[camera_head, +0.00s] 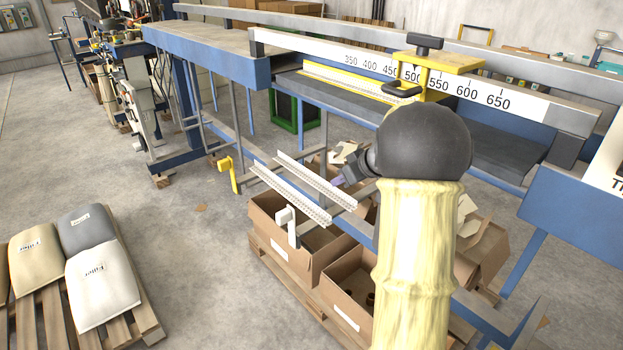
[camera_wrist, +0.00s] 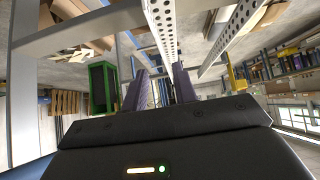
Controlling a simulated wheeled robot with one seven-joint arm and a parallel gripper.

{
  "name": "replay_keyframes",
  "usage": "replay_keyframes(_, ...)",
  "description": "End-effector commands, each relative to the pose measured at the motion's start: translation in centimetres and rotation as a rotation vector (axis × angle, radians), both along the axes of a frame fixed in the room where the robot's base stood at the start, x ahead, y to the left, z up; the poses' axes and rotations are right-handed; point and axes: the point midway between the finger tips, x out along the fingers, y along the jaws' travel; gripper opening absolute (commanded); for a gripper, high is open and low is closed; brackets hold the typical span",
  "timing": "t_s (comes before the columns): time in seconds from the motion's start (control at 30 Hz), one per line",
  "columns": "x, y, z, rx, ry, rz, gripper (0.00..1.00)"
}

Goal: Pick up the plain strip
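Two long pale strips lie side by side across a metal rack in the head view: a far one (camera_head: 318,178) and a near one (camera_head: 290,194). My gripper (camera_head: 337,183) is at the right end of the far strip. In the wrist view its two purple fingers (camera_wrist: 161,88) stand apart, with a perforated strip (camera_wrist: 163,20) running between them in the picture. I cannot tell whether they touch it. A second perforated strip (camera_wrist: 230,38) lies to the right. Both strips show holes, so I cannot tell which is the plain one.
Open cardboard boxes (camera_head: 287,240) stand on a pallet under the rack. A blue-framed machine with a numbered ruler (camera_head: 525,103) and yellow clamp (camera_head: 440,62) is behind. A pallet with filler sacks (camera_head: 104,285) is at left. Floor between is mostly clear.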

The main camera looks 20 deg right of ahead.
Motion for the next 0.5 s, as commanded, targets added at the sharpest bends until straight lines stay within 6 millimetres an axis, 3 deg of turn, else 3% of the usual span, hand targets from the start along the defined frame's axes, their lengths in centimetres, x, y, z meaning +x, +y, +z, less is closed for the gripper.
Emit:
replay_keyframes(0.3, 2.8, 1.6, -2.9, 0.0, 0.002, 0.001, 0.28)
replay_keyframes(0.5, 3.0, 1.6, -3.2, -0.002, 0.0, 0.0, 0.28)
